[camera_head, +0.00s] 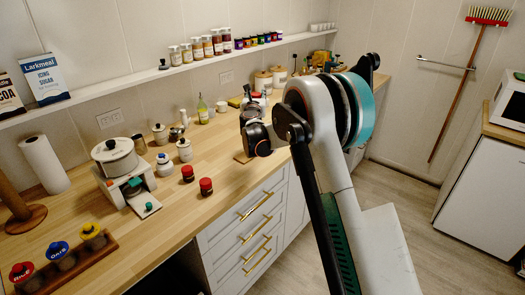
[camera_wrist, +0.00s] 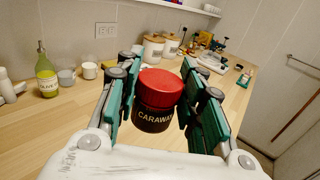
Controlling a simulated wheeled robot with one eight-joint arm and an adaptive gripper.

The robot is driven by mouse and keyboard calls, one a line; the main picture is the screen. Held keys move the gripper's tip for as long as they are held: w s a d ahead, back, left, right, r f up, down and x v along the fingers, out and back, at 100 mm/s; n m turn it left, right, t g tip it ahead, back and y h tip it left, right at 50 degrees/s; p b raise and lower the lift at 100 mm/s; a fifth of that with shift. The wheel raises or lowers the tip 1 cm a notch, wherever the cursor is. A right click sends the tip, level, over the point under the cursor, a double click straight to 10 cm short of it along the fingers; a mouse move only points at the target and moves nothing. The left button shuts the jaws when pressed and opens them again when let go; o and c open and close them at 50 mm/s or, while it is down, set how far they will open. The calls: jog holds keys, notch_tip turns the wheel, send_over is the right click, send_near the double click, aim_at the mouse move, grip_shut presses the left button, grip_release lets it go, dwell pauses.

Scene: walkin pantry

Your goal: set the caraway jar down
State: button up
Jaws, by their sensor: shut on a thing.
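The caraway jar (camera_wrist: 155,117) is dark with a red lid and a "CARAWAY" label, and it is upright in the wrist view. My gripper (camera_wrist: 161,84) is shut on it, with green-padded fingers on its left and right sides. The wooden counter (camera_wrist: 90,135) lies under and around the jar. Whether the jar's base touches the counter I cannot tell. In the head view my gripper (camera_head: 256,132) is over the counter near its front edge, partly behind my arm, and the jar is not clear there.
An oil bottle (camera_wrist: 46,77) and cups stand behind and left in the wrist view, with white canisters (camera_wrist: 153,49) farther back. Counter around the jar is mostly bare. The shelf (camera_head: 150,75) runs along the wall.

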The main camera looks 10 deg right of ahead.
jog(key=shift+d+f+h, duration=0.1)
jog(key=shift+f+h, duration=0.1)
jog(key=shift+h, duration=0.1)
notch_tip(320, 180, down, 20)
jog(key=b, duration=0.5)
jog(key=shift+s+r+b, duration=0.1)
jog(key=shift+r+b, duration=0.1)
jog(key=shift+b, duration=0.15)
jog(key=shift+f, duration=0.15)
jog(key=o, duration=0.9)
